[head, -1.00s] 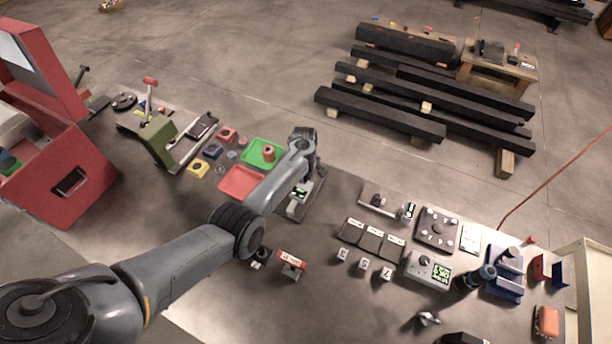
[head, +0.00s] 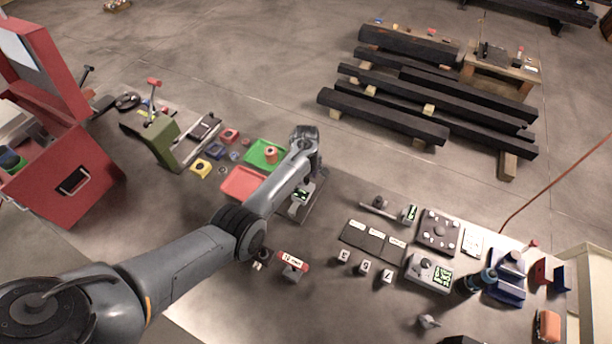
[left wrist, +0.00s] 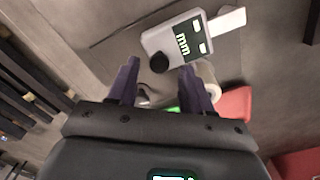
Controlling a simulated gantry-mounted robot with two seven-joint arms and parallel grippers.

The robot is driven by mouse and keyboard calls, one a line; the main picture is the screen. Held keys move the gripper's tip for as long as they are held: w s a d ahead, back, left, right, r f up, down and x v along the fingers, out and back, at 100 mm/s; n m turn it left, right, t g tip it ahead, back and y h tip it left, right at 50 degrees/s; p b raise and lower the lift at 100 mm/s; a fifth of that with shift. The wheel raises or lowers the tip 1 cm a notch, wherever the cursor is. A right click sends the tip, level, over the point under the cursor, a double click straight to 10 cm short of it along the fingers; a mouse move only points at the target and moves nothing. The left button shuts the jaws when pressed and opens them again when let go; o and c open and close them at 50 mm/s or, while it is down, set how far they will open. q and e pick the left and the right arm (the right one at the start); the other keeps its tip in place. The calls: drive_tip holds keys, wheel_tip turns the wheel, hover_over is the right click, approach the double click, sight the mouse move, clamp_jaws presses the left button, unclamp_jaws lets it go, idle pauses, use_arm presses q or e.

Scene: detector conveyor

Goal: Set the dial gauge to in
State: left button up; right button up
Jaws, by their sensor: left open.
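The dial gauge is a pale grey device (left wrist: 176,42) with a dark display reading "mm" and a round black knob (left wrist: 159,62) at its near end, in the left wrist view. In the head view the gauge (head: 298,206) shows partly beside my left gripper. My left gripper (left wrist: 160,75) is open, its two dark purple fingers pointing toward the gauge. The knob appears between and just beyond the fingertips; I cannot tell whether they touch it. In the head view the gripper (head: 306,180) is over the gauge and partly hidden by my arm. My right gripper does not show.
A green tray (head: 257,161) and a red tray (head: 238,192) lie left of the gauge. Dark pads (head: 372,241) and a grey box with a display (head: 429,273) are on the right. A red toolbox (head: 65,190) stands at the left.

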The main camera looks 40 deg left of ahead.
use_arm(q)
wheel_tip(320, 180, up, 10)
drive_tip(key=shift+f, duration=0.2)
idle(0.5)
drive_tip(key=s+d+f+m+t+y+p, duration=0.1)
drive_tip(key=s+d+f+m, duration=0.15)
drive_tip(key=s, duration=0.25)
drive_tip(key=s+d+f+m+p, duration=0.1)
drive_tip(key=s+f+m, duration=0.1)
drive_tip(key=s+m, duration=0.15)
drive_tip(key=s+d+r+m, duration=0.1)
drive_tip(key=s+d+m, duration=0.1)
drive_tip(key=s, duration=0.4)
drive_tip(key=s+d+r+m+t+p, duration=0.1)
drive_tip(key=s+d+m, duration=0.1)
drive_tip(key=s+d, duration=0.2)
drive_tip(key=s+d+r+m, duration=0.2)
drive_tip(key=s+d, duration=0.1)
drive_tip(key=s, duration=0.5)
drive_tip(key=shift+s+m+t+p, duration=0.1)
drive_tip(key=shift+m+t+p, duration=0.2)
drive_tip(key=shift+t+p, duration=0.1)
drive_tip(key=s+d+r+m+h, duration=0.1)
drive_tip(key=s+d+r+m, duration=0.1)
drive_tip(key=s+r, duration=0.3)
drive_tip(key=shift+s+d+r+m+t+p, duration=0.15)
drive_tip(key=shift+s+d+m+t+p, duration=0.2)
drive_tip(key=shift+s+d, duration=0.55)
